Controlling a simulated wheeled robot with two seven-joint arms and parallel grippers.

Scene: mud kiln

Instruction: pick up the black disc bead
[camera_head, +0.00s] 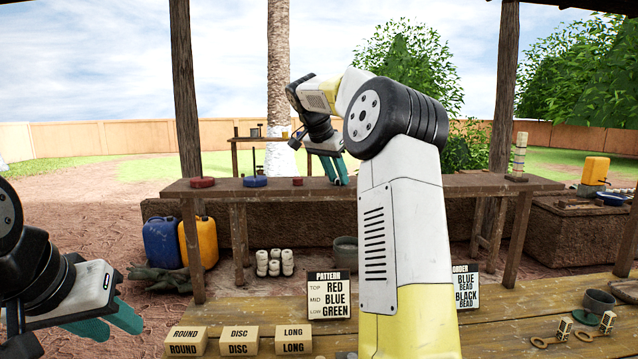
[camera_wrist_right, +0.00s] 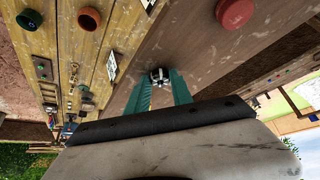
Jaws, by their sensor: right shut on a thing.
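My right gripper (camera_head: 338,171) reaches over the raised plank shelf, its teal fingers low at the shelf top. In the right wrist view its fingers (camera_wrist_right: 158,88) are closed on a small black piece with pale glints, which appears to be the black disc bead (camera_wrist_right: 160,75). The bead sits between the fingertips; the fingers hide it in the head view. I cannot tell whether it touches the shelf. My left gripper (camera_head: 112,325) is at the lower left, its teal fingers apart and empty.
The shelf (camera_head: 440,185) also holds red discs (camera_head: 202,182) and a blue disc (camera_head: 255,181). My right forearm blocks the middle.

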